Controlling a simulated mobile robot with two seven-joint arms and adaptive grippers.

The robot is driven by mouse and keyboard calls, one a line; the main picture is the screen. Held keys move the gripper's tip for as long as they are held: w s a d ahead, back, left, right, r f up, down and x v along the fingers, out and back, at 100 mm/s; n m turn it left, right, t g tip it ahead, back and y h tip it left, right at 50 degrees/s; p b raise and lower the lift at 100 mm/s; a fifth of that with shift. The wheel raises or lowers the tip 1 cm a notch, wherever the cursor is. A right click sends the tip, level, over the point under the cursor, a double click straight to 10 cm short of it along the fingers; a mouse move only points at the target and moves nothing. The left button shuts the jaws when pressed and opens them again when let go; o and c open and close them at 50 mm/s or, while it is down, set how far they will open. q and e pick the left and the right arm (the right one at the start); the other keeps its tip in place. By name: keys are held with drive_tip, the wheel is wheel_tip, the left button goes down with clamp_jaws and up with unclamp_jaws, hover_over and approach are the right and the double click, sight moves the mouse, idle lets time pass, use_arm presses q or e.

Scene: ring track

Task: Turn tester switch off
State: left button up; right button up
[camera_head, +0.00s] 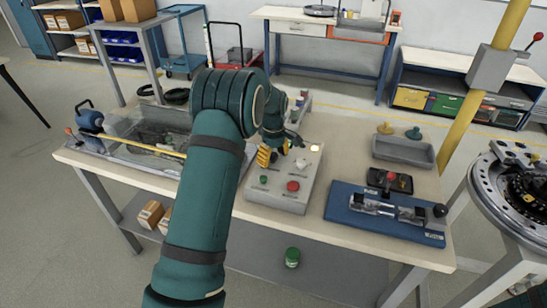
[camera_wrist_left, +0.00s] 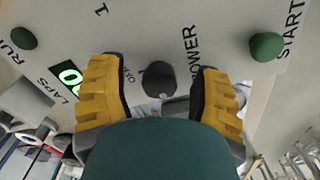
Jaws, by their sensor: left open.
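The tester is a grey box (camera_head: 272,196) on the workbench. Its top has a red button (camera_head: 293,186), a green button (camera_head: 263,180) and a lit lamp (camera_head: 314,148). In the left wrist view, a dark round switch knob (camera_wrist_left: 158,80) sits between the words OFF and POWER. My left gripper (camera_head: 275,153) is over the far left part of the box in the head view. In the left wrist view, its yellow fingers (camera_wrist_left: 160,90) are open, one on each side of the knob. I cannot tell whether they touch it. My right gripper is not in view.
The wrist view shows a green START button (camera_wrist_left: 266,46) and a lit LAPS display (camera_wrist_left: 70,76). On the bench are a clear-covered tank (camera_head: 150,130), a blue fixture (camera_head: 383,213) and a grey tray (camera_head: 404,152). A round machine (camera_head: 510,185) stands at right.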

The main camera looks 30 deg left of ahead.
use_arm(q)
clamp_jaws()
drive_tip(key=shift+m, duration=0.3)
drive_tip(key=m+p, duration=0.1)
drive_tip(key=m, duration=0.1)
drive_tip(key=shift+r+m+p, duration=0.1)
drive_tip(key=shift+m+p, duration=0.25)
drive_tip(key=shift+m, duration=0.05)
drive_tip(key=m+p, duration=0.1)
drive_tip(key=m, duration=0.2)
drive_tip(key=shift+m, duration=0.4)
drive_tip(key=m+p, duration=0.1)
drive_tip(key=m, duration=0.4)
drive_tip(key=m+p, duration=0.1)
drive_tip(key=m, duration=0.4)
drive_tip(key=shift+m, duration=0.5)
